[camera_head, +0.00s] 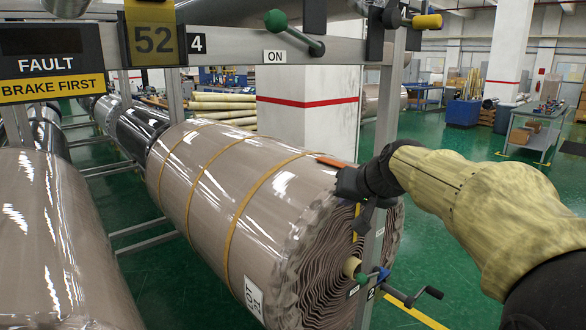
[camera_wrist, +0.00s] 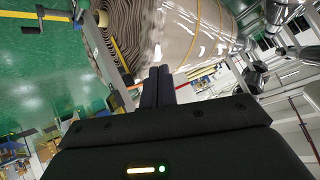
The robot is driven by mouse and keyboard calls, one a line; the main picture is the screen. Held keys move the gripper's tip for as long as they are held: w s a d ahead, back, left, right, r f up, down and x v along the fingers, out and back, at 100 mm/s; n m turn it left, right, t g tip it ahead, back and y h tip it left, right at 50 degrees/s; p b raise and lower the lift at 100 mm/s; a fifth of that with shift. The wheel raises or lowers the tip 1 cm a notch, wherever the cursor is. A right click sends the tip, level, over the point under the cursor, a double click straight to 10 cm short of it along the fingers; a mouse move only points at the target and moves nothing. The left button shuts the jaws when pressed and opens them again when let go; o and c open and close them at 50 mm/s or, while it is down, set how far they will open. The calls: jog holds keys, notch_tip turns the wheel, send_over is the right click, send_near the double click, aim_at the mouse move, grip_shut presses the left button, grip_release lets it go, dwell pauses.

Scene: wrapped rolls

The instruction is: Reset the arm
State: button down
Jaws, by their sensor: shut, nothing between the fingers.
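My arm, in a tan fabric sleeve (camera_head: 480,205), reaches in from the right in the head view. My gripper (camera_head: 362,205) is by the metal upright post at the near end of a large plastic-wrapped roll (camera_head: 215,185). In the wrist view my gripper (camera_wrist: 158,85) shows with its two dark fingers together and nothing between them. The wrapped roll (camera_wrist: 190,35) shows beyond the fingertips, with its layered end to the left. I cannot tell whether the fingers touch the post or the roll.
A black crank handle (camera_head: 415,297) juts out below my gripper. A lever with a green knob (camera_head: 290,30) sits on the rail above, near an "ON" label. A fault sign (camera_head: 52,65) hangs at left. Another roll (camera_head: 55,250) lies at left. Green floor is open behind the arm.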

jog(key=s+d+f+g+h+p, duration=0.1)
jog(key=s+f+g, duration=0.2)
jog(key=s+f, duration=0.8)
jog(key=s+d+f+n+g+h+p, duration=0.1)
jog(key=s+f+g, duration=0.3)
jog(key=s+f, duration=0.8)
notch_tip(320, 180, down, 2)
jog(key=shift+d+f+h+p, duration=0.25)
jog(key=shift+d+h+p, duration=0.35)
jog(key=shift+d+p, duration=0.2)
